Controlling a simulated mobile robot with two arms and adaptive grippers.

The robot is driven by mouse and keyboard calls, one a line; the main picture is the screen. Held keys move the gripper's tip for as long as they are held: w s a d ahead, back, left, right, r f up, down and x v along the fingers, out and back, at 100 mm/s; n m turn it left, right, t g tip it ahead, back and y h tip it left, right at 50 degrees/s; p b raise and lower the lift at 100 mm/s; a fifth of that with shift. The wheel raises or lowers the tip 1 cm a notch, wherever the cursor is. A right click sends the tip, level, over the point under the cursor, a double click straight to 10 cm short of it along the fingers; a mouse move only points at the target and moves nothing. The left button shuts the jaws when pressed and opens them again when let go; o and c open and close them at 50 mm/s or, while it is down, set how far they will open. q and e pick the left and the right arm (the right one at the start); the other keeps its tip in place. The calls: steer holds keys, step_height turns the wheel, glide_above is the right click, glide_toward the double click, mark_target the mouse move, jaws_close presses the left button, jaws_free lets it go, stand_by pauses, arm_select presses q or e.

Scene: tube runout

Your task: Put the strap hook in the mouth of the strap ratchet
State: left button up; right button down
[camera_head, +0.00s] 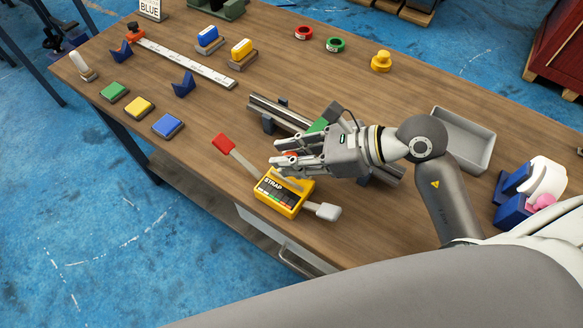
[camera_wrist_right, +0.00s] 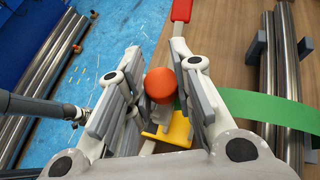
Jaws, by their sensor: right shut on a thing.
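The strap ratchet (camera_head: 283,195) is a yellow block marked STRAP near the table's front edge. A pale lever with a red end (camera_head: 222,143) reaches up-left from it, and a pale grip sticks out right. In the right wrist view, the ratchet's yellow body (camera_wrist_right: 178,130) shows beyond the fingers. My right gripper (camera_head: 280,153) is over the back of the ratchet, shut on a piece with an orange-red knob (camera_wrist_right: 161,85), apparently the strap hook. Its lower part and the ratchet's mouth are largely hidden, so I cannot tell whether they touch. My left gripper is not in view.
Steel tubes (camera_head: 270,113) lie in dark blocks behind my right gripper, with a green band (camera_head: 319,124) by them. A grey tray (camera_head: 463,140) stands right. Coloured blocks, a white rail (camera_head: 185,63) and tape rolls lie farther back. Bare wood lies left of the ratchet.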

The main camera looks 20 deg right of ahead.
steer(key=shift+w+d+f, duration=0.25)
steer(key=shift+w+f, duration=0.55)
steer(key=shift+f, duration=0.1)
step_height(320, 180, down, 3)
steer(key=shift+p, duration=0.35)
steer(key=shift+f, duration=0.1)
steer(key=shift+f, duration=0.15)
steer(key=c, duration=1.3)
jaws_free()
steer(key=shift+o, duration=0.2)
steer(key=shift+s+d+r, duration=0.1)
steer(key=shift+d+r, duration=0.2)
steer(key=p+v, duration=0.1)
steer(key=v, duration=1)
steer(key=shift+d, duration=0.2)
